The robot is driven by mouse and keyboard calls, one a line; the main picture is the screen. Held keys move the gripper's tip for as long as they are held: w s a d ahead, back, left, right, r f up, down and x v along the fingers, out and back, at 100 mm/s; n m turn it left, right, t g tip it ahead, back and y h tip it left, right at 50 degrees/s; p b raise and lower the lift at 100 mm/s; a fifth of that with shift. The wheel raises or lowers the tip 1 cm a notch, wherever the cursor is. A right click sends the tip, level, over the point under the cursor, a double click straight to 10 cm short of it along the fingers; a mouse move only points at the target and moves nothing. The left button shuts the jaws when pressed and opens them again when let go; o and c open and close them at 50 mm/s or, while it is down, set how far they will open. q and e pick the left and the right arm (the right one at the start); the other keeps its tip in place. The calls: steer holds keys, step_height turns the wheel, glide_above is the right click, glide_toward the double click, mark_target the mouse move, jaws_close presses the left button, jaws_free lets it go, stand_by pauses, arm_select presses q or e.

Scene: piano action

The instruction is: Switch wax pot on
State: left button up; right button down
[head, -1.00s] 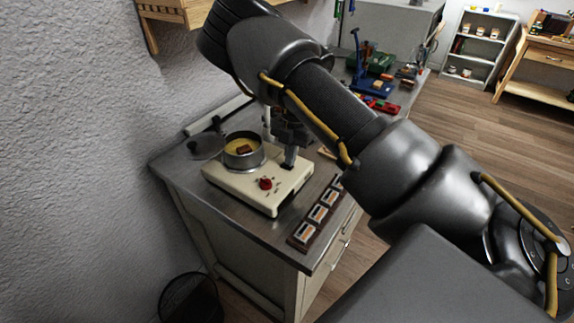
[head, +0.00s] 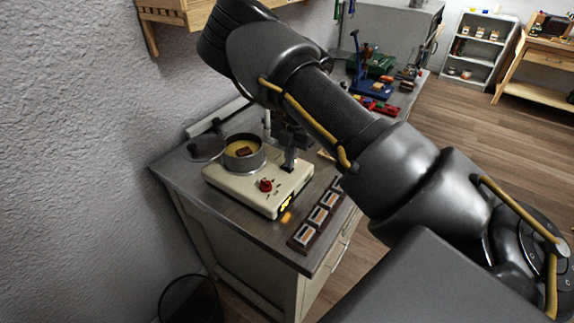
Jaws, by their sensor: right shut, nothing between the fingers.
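The wax pot is a cream base (head: 235,187) with a round metal pot (head: 244,157) on it. Yellow wax and a brown block (head: 244,152) are in the pot. A red knob (head: 265,186) is on the top of the base. An orange light (head: 286,204) glows on the front side of the base and shines onto the bench. My right gripper (head: 289,163) is shut and empty, pointing down at the back right corner of the base, by a small dark switch (head: 287,169). I cannot tell if the tips touch it. My left gripper is not in view.
The wax pot stands on a grey bench top (head: 190,180) against the wall. A round lid (head: 206,147) lies left of the pot. A rack of small tiles (head: 318,214) lies along the front edge. Tools (head: 375,85) stand farther back, and a wire bin (head: 190,300) is on the floor.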

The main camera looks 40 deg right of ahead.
step_height(320, 180, up, 6)
steer(key=p, duration=0.4)
stand_by(0.6)
